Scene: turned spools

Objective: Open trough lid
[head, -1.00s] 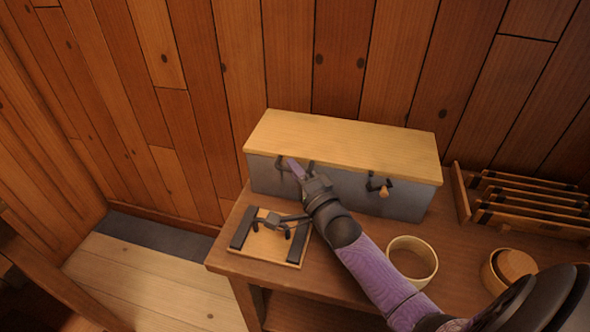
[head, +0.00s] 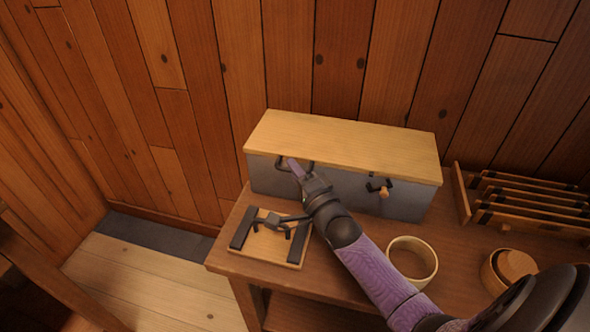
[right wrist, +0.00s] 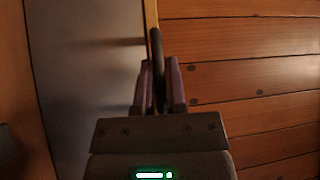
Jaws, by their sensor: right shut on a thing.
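The grey trough (head: 352,188) stands on the bench against the wall, with its pale wooden lid (head: 345,143) lying flat on top, shut. A dark bar handle (head: 281,163) sits at the left of its front, under the lid's edge. A dark latch with a wooden peg (head: 383,190) is on the front to the right. My right gripper (head: 296,168) is at the handle. In the right wrist view its purple fingers (right wrist: 159,88) are shut on the dark handle bar (right wrist: 156,45). The fingers partly hide the handle in the head view. My left gripper is out of view.
A wooden board with dark strips and a dark fitting (head: 268,247) lies in front of the trough. The wall is close behind.

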